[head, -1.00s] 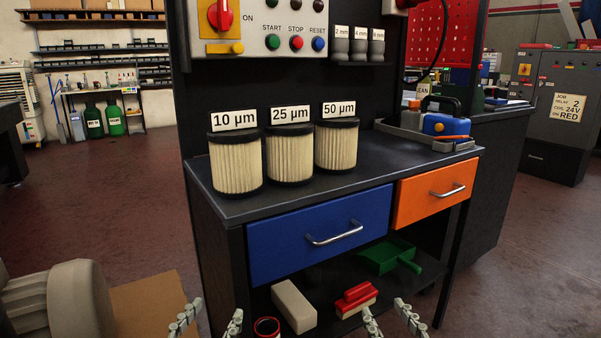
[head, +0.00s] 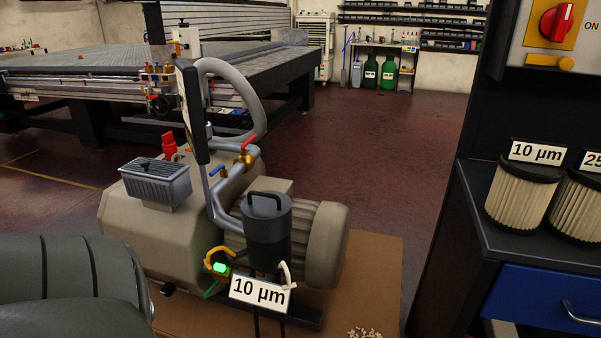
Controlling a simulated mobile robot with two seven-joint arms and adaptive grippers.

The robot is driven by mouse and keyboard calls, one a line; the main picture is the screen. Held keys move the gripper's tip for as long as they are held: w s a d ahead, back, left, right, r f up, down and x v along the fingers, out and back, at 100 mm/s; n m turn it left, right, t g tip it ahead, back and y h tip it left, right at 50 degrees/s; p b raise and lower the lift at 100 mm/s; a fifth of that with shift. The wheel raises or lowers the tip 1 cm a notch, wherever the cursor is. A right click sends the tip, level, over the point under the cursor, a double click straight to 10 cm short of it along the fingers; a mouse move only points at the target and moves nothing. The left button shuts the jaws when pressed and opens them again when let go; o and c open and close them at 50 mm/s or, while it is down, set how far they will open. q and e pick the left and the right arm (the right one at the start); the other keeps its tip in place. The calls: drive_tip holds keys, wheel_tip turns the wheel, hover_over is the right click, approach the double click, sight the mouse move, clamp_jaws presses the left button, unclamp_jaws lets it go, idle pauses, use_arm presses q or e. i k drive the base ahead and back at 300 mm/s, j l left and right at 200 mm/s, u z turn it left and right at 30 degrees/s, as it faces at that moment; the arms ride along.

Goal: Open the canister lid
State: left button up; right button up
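The canister (head: 268,240) is an upright dark grey cylinder on the near side of the vacuum pump (head: 165,235). Its lid (head: 266,209) is on top and looks seated, with a black handle (head: 265,194) arching over it. A white "10 µm" card (head: 259,291) is at the canister's foot. A white clip-like part (head: 286,274) is beside the canister's lower right side. Neither of my grippers can be made out.
A grey hose (head: 246,82) and pipes with a red-handled valve (head: 245,157) rise behind the canister. A green light (head: 220,267) glows to its left. Pale bits (head: 365,332), unclear, show at the bottom edge. Paper filters (head: 522,197) stand on the workbench (head: 482,258) at right.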

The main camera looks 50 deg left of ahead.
sight(267, 215)
drive_tip(key=u, duration=1.7)
